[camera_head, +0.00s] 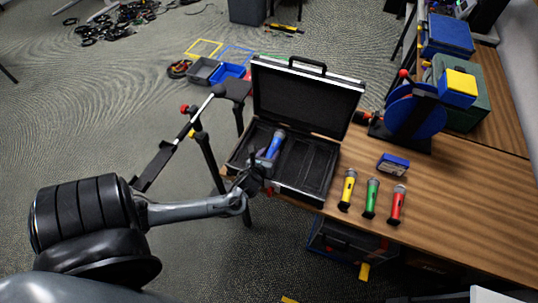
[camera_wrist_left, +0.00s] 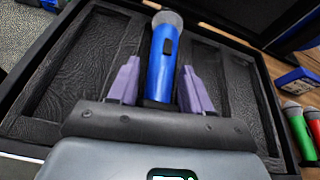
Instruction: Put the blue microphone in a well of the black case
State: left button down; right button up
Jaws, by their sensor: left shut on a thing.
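The blue microphone (camera_head: 276,144) is over or in the left part of the open black case (camera_head: 318,190), with its grey head pointing toward the lid. In the left wrist view the blue microphone (camera_wrist_left: 161,72) lies between the two purple fingers of my left gripper (camera_wrist_left: 159,82), which is shut on its body. My left gripper (camera_head: 262,172) reaches over the case's front left in the head view. The long dark wells show on both sides of the microphone. I cannot tell whether it touches the well floor. My right gripper is not in view.
The case lid (camera_head: 305,97) stands open at the back.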

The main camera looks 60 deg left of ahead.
pick_arm(q)
jog(key=shift+f, duration=0.1)
jog(key=shift+f, duration=0.35)
jog(key=shift+f, duration=0.15)
jog(key=shift+c, duration=2.4)
grip_release()
jog(key=shift+s+f, duration=0.1)
jog(key=shift+f, duration=0.05)
